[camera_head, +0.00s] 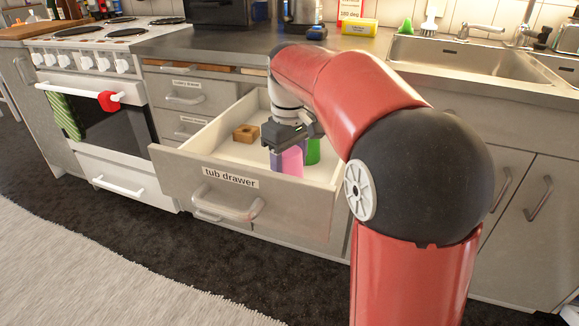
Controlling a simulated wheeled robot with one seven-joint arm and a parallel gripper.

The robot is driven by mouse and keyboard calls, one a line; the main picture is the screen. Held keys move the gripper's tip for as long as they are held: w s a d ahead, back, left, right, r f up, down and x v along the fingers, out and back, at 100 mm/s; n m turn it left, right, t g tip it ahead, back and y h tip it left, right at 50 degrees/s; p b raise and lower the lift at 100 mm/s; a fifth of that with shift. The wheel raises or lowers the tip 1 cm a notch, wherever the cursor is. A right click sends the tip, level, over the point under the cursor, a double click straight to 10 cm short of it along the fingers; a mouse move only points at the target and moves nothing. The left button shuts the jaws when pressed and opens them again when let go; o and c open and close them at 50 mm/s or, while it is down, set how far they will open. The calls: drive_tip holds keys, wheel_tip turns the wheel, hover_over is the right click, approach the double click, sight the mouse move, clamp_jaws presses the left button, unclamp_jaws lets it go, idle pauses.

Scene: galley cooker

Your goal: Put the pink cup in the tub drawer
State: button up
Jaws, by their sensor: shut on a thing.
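The tub drawer (180,171) is pulled open and carries a "tub drawer" label on its front. My gripper (284,146) reaches down into the open drawer and is shut on the pink cup (292,160). The cup is inside the drawer's outline, near the front right. Its lower part is hidden by the drawer front, so I cannot tell whether it touches the drawer floor. My fingertips are partly hidden by the gripper body.
A wooden block (245,133) and a green item (313,152) are in the drawer, the green one close beside the cup. The counter (230,40) is above the drawer. The cooker (108,125) stands to the left, the sink (470,60) to the right.

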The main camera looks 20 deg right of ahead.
drive_tip(key=shift+f, duration=0.4)
drive_tip(key=shift+f, duration=0.2)
drive_tip(key=o, duration=1)
drive_tip(key=shift+r, duration=0.1)
wheel_tip(320, 180, up, 12)
drive_tip(key=shift+r+p, duration=0.15)
drive_tip(key=shift+p, duration=0.95)
